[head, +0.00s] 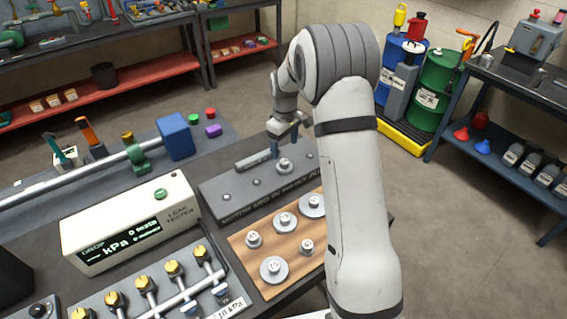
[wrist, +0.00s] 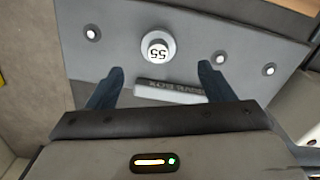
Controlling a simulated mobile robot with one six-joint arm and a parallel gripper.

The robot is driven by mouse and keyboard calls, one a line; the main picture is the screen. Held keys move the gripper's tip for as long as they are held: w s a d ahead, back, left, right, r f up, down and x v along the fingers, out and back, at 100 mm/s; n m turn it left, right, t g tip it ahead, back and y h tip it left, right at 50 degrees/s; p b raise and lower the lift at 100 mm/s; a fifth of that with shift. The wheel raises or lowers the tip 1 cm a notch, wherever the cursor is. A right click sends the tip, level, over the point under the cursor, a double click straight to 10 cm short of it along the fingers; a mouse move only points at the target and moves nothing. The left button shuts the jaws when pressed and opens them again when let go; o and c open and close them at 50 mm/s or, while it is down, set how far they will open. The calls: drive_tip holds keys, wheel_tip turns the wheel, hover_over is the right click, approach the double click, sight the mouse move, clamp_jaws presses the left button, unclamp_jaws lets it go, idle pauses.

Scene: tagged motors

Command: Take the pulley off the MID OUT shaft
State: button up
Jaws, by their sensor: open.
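A grey pulley with a pale hub marked 55 (wrist: 158,50) sits on a shaft of the dark grey motor plate (head: 232,205); it also shows in the head view (head: 284,165). The plate's front lettering begins MOTOR MID; the rest is small and partly hidden by my arm. Bare shafts (wrist: 220,58) (wrist: 268,70) stand on one side of the pulley and another (wrist: 92,34) on the other. My gripper (wrist: 160,74) is open and empty, above the plate's back part. Its fingertips are apart from the pulley, one to each side of its line in the wrist view.
A raised nameplate bar (wrist: 168,88) lies on the plate between the fingers in the wrist view. In front, a wooden board (head: 248,262) holds several pulleys, one marked 75 (head: 274,270). A leak tester (head: 125,222) stands left. A blue block (head: 175,137) is behind.

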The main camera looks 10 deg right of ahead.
sight(284, 161)
drive_tip(key=shift+w+f, duration=0.25)
drive_tip(key=shift+f, duration=0.5)
wheel_tip(284, 161, down, 7)
drive_tip(key=shift+r+p, duration=0.1)
drive_tip(key=shift+p, duration=1.15)
drive_tip(key=shift+c, duration=0.3)
drive_tip(key=c, duration=1.1)
